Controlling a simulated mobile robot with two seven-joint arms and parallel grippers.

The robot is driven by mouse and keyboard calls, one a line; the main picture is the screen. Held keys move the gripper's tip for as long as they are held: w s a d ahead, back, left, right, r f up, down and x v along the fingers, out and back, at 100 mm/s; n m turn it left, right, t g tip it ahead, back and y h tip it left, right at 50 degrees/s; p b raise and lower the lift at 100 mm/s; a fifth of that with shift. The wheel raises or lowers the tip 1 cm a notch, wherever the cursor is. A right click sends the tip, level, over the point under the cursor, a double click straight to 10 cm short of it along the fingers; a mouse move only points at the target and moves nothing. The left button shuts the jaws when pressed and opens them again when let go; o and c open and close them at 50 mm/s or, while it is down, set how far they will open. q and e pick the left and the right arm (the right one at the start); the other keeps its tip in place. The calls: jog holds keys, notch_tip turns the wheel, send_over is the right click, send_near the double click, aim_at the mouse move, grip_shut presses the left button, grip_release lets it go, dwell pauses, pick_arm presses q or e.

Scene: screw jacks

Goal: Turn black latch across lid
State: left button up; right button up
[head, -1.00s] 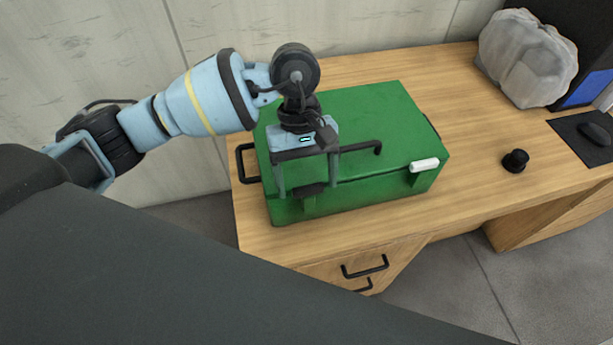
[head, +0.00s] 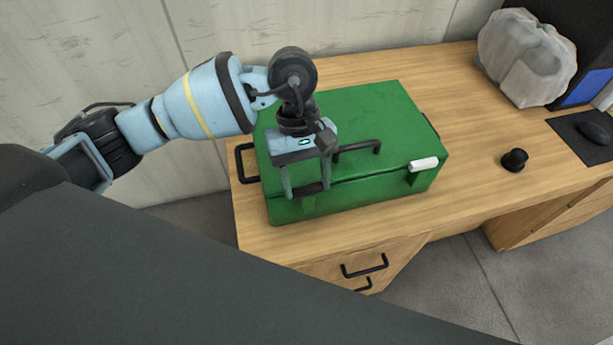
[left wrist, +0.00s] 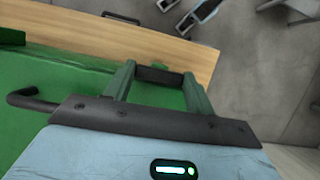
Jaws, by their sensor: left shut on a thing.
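The green case (head: 375,115) lies on the wooden desk with its lid down. A black latch (head: 308,190) is on its front side toward the left, and a white latch (head: 424,164) is at the front right. My left gripper (head: 308,191) points down over the front left edge, with its two fingers shut on the ends of the black latch. In the left wrist view the black latch (left wrist: 158,74) spans between the fingertips. The fingers partly hide the latch, so its exact angle is hard to tell. My right gripper is not in view.
Another black handle (head: 241,163) is on the left side. A small black knob (head: 514,160), a bagged object (head: 527,58) and a mouse (head: 594,133) are to the right on the desk (head: 470,170).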

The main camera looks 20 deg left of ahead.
pick_arm(q)
jog(key=n+t, duration=0.1)
jog(key=n, duration=0.2)
jog(key=shift+a+h, duration=0.1)
jog(key=shift+h, duration=0.3)
jog(key=n+t, duration=0.1)
jog(key=n, duration=0.1)
jog(key=n+p, duration=0.1)
jog(key=n, duration=0.2)
jog(key=shift+s+r+t+h, duration=0.15)
jog(key=shift+t+h, duration=0.25)
jog(key=shift+n+p, duration=0.3)
jog(key=shift+n, duration=0.2)
jog(key=n+t+p, duration=0.2)
jog(key=n+p, duration=0.1)
jog(key=n, duration=0.2)
jog(key=shift+s+r, duration=0.15)
jog(key=shift+n+t+p, duration=0.3)
jog(key=shift+n+t, duration=0.2)
jog(key=shift+n, duration=0.8)
jog(key=shift+f+n+t+y+p, duration=0.2)
jog(key=shift+n+t+y+p, duration=0.1)
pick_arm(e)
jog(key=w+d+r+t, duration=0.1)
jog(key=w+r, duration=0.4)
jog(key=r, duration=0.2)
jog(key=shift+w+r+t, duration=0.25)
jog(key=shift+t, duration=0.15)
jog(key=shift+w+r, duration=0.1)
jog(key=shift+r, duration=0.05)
